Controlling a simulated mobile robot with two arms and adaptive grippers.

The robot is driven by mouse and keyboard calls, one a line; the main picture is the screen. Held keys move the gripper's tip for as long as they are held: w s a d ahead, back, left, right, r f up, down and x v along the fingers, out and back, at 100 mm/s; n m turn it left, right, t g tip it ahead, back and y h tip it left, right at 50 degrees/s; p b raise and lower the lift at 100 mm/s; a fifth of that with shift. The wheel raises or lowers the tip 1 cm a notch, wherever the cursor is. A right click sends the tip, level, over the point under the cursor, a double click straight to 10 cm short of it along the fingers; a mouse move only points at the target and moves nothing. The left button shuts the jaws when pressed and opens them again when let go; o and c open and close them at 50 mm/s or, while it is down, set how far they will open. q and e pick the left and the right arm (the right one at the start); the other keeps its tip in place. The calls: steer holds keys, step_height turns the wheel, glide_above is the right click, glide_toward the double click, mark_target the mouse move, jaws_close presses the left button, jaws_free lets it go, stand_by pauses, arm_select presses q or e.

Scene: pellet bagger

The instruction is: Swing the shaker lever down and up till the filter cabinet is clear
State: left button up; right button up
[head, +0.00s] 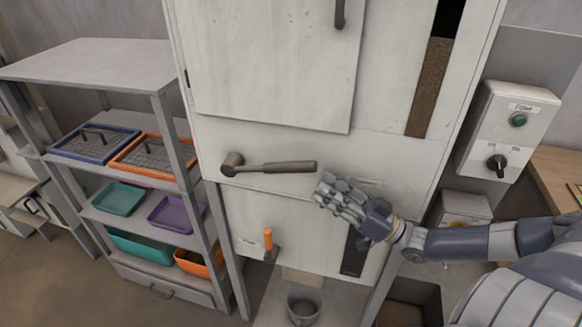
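The shaker lever (280,167) is a dark bar with a thicker grip. It runs level to the right from a round pivot on the front of the pale filter cabinet (400,165). My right gripper (326,192) comes in from the right and sits just below and right of the lever's free end. No hold on the lever shows, and I cannot tell how far its fingers are apart. A tall sight window (430,88) at the cabinet's upper right shows brown grainy matter with a dark part on top. My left gripper is not in view.
A shelf rack (160,88) with coloured trays stands close at left. An orange-handled part (268,240) sticks out below the lever. A bucket (304,308) stands under the cabinet. A control box (510,130) with green button and black knob is at right.

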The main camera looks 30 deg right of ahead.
mark_target(291, 168)
steer(key=p+x, duration=0.1)
steer(key=x, duration=0.7)
steer(key=shift+w+a+r, duration=0.15)
steer(key=shift+p+x, duration=0.45)
steer(key=shift+x, duration=0.35)
steer(key=shift+c, duration=0.6)
jaws_close()
